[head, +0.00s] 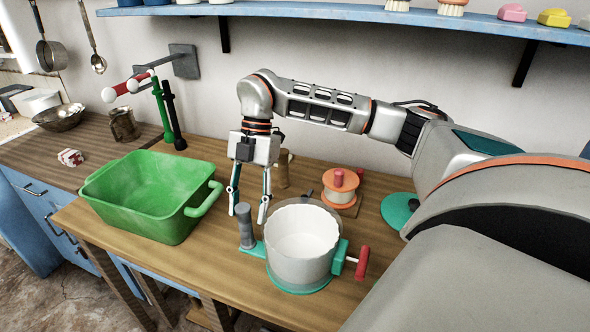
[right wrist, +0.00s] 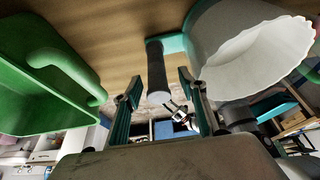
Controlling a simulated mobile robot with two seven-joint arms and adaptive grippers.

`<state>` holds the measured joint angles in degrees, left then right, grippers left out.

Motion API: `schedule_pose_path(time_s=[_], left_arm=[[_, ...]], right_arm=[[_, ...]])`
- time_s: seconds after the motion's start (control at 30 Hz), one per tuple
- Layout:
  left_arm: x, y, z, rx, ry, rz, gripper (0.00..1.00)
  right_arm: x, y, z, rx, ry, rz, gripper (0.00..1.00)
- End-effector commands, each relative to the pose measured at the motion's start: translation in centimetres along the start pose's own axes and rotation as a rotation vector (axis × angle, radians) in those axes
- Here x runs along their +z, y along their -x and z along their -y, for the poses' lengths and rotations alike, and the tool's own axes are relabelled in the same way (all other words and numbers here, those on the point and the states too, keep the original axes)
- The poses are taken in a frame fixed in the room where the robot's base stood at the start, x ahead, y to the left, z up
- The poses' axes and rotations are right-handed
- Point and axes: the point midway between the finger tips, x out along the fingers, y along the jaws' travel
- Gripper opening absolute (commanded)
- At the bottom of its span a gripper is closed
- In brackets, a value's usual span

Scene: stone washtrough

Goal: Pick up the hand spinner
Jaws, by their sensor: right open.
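The hand spinner (head: 302,245) stands upright on the wooden table. It has a pale ribbed drum, a teal base, an upright grey grip (head: 246,227) on its left and a red crank handle (head: 362,262) on its right. My right gripper (head: 247,216) points down at the grey grip, its fingers open and empty. In the right wrist view the grey grip (right wrist: 156,70) stands between the two fingertips (right wrist: 160,84), with a gap on both sides. The drum (right wrist: 255,50) is to the right there. My left gripper is not in view.
A green tub (head: 150,195) stands close on the left; its handle (right wrist: 65,70) is near the fingers. Behind are an orange-and-white spool (head: 341,186) with a red knob and a brown cylinder (head: 283,168). A teal disc (head: 398,210) lies right, beside my arm. A blue shelf (head: 350,14) runs above.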

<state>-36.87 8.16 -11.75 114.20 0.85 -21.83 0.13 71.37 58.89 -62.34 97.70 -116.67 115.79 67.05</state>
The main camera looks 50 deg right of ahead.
Motion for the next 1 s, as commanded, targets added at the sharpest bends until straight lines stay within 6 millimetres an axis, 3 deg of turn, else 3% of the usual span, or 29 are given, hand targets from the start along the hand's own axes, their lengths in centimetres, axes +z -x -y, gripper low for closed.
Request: schedule_pose_path(time_s=[0.33, 0.6, 0.77, 1.0], left_arm=[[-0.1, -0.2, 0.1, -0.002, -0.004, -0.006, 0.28], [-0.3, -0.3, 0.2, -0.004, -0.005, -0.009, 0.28], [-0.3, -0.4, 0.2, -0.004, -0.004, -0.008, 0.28], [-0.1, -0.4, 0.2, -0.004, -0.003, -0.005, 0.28]], right_arm=[[0.3, -4.4, -0.4, -0.001, 0.003, -0.002, 0.42], [0.3, -4.9, -0.5, 0.002, 0.002, -0.001, 0.42], [0.3, -4.9, -0.5, 0.002, 0.003, -0.001, 0.03], [0.2, -4.8, -0.5, 0.002, 0.002, -0.002, 0.00]])
